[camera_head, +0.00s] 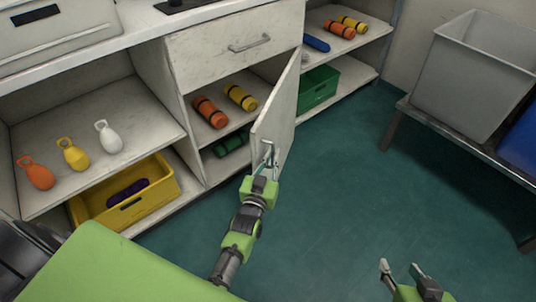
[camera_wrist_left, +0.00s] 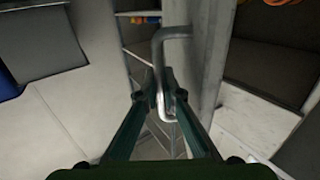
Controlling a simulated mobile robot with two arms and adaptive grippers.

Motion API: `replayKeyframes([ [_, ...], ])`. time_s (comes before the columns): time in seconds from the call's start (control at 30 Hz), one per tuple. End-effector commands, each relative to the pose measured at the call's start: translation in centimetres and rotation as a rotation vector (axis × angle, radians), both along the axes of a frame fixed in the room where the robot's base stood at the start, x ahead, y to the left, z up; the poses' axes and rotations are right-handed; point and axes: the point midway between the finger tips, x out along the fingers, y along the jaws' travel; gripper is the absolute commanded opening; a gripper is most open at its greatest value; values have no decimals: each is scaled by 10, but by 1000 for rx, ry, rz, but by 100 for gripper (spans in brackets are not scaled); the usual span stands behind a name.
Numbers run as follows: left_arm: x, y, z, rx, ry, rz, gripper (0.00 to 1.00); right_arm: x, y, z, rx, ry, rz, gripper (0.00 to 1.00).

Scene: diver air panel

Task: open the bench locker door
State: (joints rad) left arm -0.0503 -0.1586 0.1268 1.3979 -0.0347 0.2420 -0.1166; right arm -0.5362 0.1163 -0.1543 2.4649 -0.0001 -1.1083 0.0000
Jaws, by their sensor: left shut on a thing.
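The bench locker door (camera_head: 284,108) stands partly open, swung out from the bench front below the drawer. Its inside shelves show to the left of the door. My left gripper (camera_head: 264,166) is shut on the door's metal handle (camera_head: 267,152). In the left wrist view, the handle (camera_wrist_left: 172,36) runs down between the fingertips of the left gripper (camera_wrist_left: 166,96), with the door's face (camera_wrist_left: 208,65) behind it. My right gripper (camera_head: 404,270) is at the bottom right, over the floor, with its fingers apart and nothing between them.
Inside the locker are orange (camera_head: 210,112), yellow (camera_head: 241,97) and green (camera_head: 231,144) cylinders. A drawer (camera_head: 236,45) is shut above. A yellow crate (camera_head: 162,194) sits low at left. A grey bin (camera_head: 473,72) stands on a right-hand bench. The green floor (camera_head: 350,160) is clear.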

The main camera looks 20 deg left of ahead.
Motion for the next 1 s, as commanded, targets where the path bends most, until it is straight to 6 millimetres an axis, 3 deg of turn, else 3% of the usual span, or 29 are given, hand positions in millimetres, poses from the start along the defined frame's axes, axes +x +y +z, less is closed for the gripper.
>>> replayKeyframes([
  [0.5,1,-1,0,0,0,-1,0,-5,-2,-4,-5,25,-2,40],
  [0.57,1,-1,0,0,0,-1,14,-5,-2,-4,-5,25,-2,40],
  [0.87,0,-1,0,0,0,-1,14,-4,-2,-3,-4,23,-2,40],
  [1.0,-10,-2,-1,0,2,-1,14,-4,-2,-3,-4,23,-2,40],
])
